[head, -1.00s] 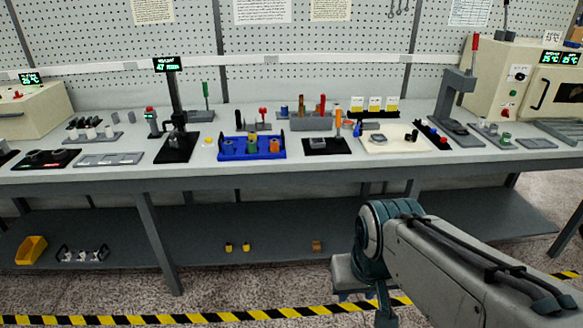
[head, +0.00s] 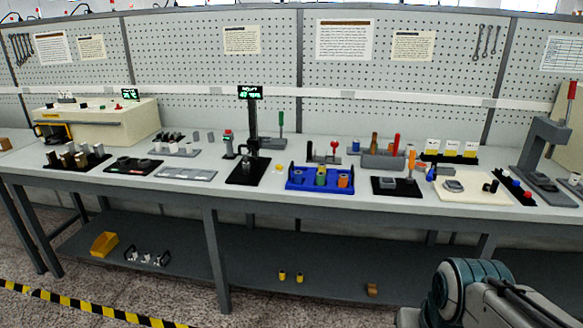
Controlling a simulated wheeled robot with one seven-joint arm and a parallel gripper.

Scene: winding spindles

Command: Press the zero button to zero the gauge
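A gauge stand with a dark column (head: 253,122) rises from a black base (head: 247,171) on the bench. Its black display (head: 249,92) at the top shows green characters too small to read surely. A small yellow round piece (head: 279,168) lies on the bench just right of the base. I cannot tell which of these is the zero button. My arm shows at the bottom right, well in front of the bench and away from the gauge; my gripper is out of view.
The long grey bench (head: 300,203) is crowded. A blue tray (head: 295,184) with coloured spindles sits right of the gauge, a grey plate (head: 186,173) left. A cream machine (head: 110,124) stands at the far left. Clear floor lies before the lower shelf (head: 190,262).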

